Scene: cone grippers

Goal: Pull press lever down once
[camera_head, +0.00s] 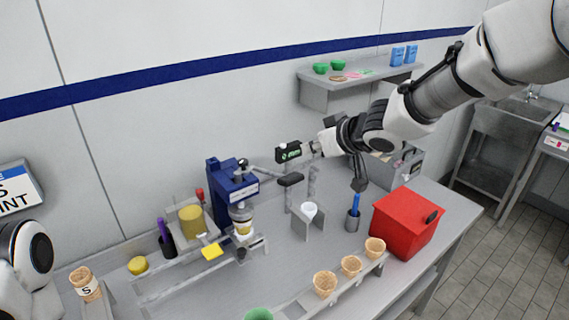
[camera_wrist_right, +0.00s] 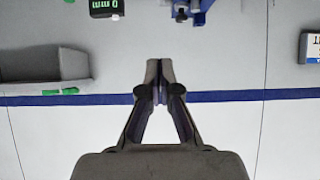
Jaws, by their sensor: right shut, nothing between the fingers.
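In the right wrist view the right gripper (camera_wrist_right: 158,72) is shut and empty, facing the wall. Part of the press (camera_wrist_right: 185,10) shows at that view's top edge; the lever handle is not seen there. My left gripper is out of view.
A small black display (camera_head: 288,151) with green text stands behind the handle. A white cup stand (camera_head: 308,212), a grey holder (camera_head: 352,222), a red box (camera_head: 405,222) and a rack of cones (camera_head: 350,266) are right of the press. A wall shelf (camera_head: 320,95) is above.

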